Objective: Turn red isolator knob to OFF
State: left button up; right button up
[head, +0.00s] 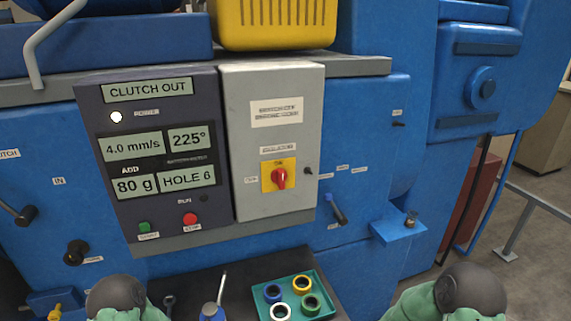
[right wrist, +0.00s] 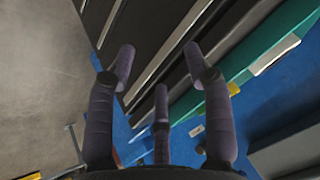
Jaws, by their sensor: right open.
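The red isolator knob (head: 280,179) sits on a yellow square plate (head: 267,185) on the front of a grey box (head: 240,120). The knob's handle looks upright, toward the ON mark above it. A small label that seems to read OFF (head: 251,180) is to the left of the plate. My right gripper (right wrist: 158,62) shows in the right wrist view with its three dark fingers spread, open and empty. The knob is not in that view. Neither gripper shows in the head view, where only parts of my arms show at the bottom.
A dark control panel (head: 150,200) with displays and green and red buttons stands left of the grey box. A yellow crate (head: 275,22) is above it. A green tray (head: 318,287) of coloured rings lies below.

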jog(key=w+r, duration=0.2)
jog(key=r, duration=0.1)
jog(key=w+r+t+p, duration=0.1)
jog(key=r, duration=0.2)
jog(key=w+r+t, duration=0.1)
jog(key=w+r, duration=0.1)
jog(key=r, duration=0.1)
jog(key=shift+w+a+n, duration=0.35)
jog(key=shift+a+n, duration=0.05)
jog(key=w+a+r+n+t, duration=0.1)
jog(key=w+r+t, duration=0.15)
jog(key=r, duration=0.35)
jog(key=w+a+r+t, duration=0.1)
jog(key=w+a+r, duration=0.1)
jog(key=w+r, duration=0.35)
jog(key=n+t+y, duration=0.2)
jog(key=t, duration=0.4)
send_near(281, 179)
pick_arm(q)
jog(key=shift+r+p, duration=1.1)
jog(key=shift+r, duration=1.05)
pick_arm(e)
jog(key=d+x, duration=0.1)
jog(key=x, duration=0.8)
jog(key=shift+w+f, duration=0.25)
jog(key=shift+f, duration=0.05)
jog(key=shift+g, duration=0.25)
grip_shut()
